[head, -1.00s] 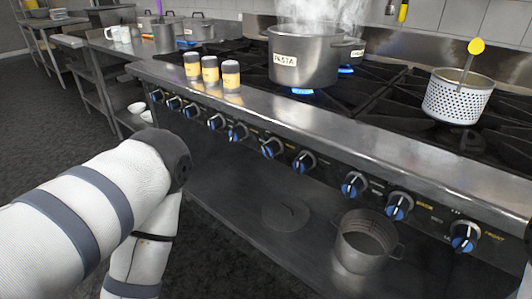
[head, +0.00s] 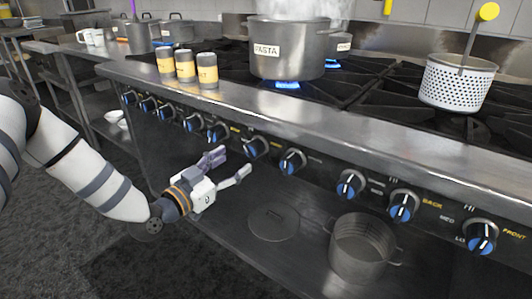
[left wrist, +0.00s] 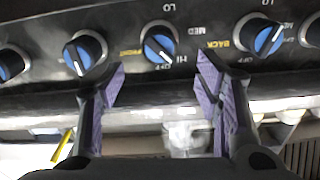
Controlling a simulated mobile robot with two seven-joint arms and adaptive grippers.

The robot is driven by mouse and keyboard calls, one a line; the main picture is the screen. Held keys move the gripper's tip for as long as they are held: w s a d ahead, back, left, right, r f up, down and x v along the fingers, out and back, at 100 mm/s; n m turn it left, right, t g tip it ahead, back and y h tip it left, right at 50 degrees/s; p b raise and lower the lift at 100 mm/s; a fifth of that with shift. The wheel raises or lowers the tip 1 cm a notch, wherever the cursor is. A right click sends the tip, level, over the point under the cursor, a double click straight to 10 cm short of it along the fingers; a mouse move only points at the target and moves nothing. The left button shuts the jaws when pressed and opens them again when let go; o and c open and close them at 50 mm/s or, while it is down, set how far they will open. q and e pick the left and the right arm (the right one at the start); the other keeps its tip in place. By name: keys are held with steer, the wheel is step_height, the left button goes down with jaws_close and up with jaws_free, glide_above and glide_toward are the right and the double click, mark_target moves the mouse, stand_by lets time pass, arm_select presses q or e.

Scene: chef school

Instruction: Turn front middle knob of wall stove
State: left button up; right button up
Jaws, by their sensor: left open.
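The wall stove (head: 330,115) has a row of black knobs with blue faces along its front panel. One knob (head: 256,147) is just beyond my left gripper (head: 235,162), which reaches in from the left, below the stove's front edge. In the left wrist view, a knob (left wrist: 160,43) lies ahead of the space between the two purple-padded fingers, with FRONT and BACK labels beside it. The fingers are apart and empty, and no contact with a knob shows. I cannot tell which knob is the front middle one. My right gripper is out of view.
A steaming PASTA pot (head: 283,68) stands over a lit burner. Several yellow-labelled jars (head: 207,78) stand near the stove's front edge. A perforated pot (head: 457,85) is at right. Below, an open pot (head: 362,250) and a lid (head: 274,222) lie on the lower shelf.

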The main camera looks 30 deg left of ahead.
mark_target(248, 154)
arm_select(q)
steer(key=w, duration=0.2)
steer(key=w+b, duration=0.1)
steer(key=w, duration=0.4)
steer(key=shift+w+d+f, duration=0.3)
steer(key=shift+w, duration=0.05)
steer(key=shift+w+r+b, duration=0.15)
steer(key=shift+w+b, duration=0.2)
steer(key=shift+w, duration=0.25)
steer(key=c, duration=1.2)
steer(key=shift+o, duration=0.2)
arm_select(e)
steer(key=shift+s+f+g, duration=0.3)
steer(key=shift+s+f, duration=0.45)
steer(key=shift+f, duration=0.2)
